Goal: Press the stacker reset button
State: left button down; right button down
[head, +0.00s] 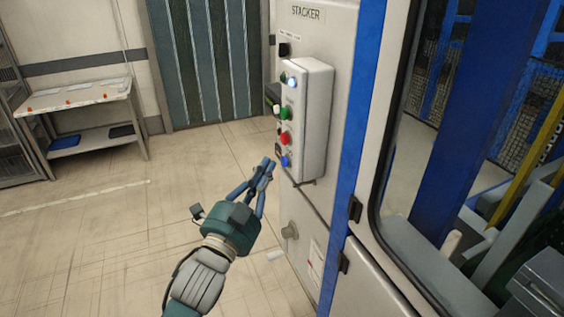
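The stacker control box (316,121) is mounted on a light cabinet door under a "STACKER" sign (306,13). Its left-facing side carries a lit white-blue button (292,82), a green button (285,113), a red button (285,138) and a blue button (285,161). The small labels are too blurred to read, so I cannot confirm which is the reset. My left gripper (267,164) has its fingertips together and empty, just left of the blue button. A small gap shows between them in the picture. My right gripper is not in view.
A blue post (352,150) and a framed window stand to the right. A bench (85,98) stands at the back left. The floor (100,220) left of my arm is clear.

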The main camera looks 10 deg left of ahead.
pick_arm(q)
jog(key=shift+w+d, duration=0.1)
dwell(0.6)
jog(key=shift+w+d, duration=0.15)
jog(key=shift+d, duration=0.15)
jog(key=shift+w+d, duration=0.25)
jog(key=shift+d, duration=0.05)
dwell(0.7)
jog(key=shift+s+a+p, duration=0.1)
jog(key=shift+p, duration=0.2)
jog(key=shift+s+a, duration=0.4)
jog(key=shift+a, duration=0.15)
jog(key=s+a, duration=0.1)
jog(key=a, duration=0.1)
jog(key=s+a+p, duration=0.1)
jog(key=a, duration=0.1)
jog(key=shift+s, duration=0.4)
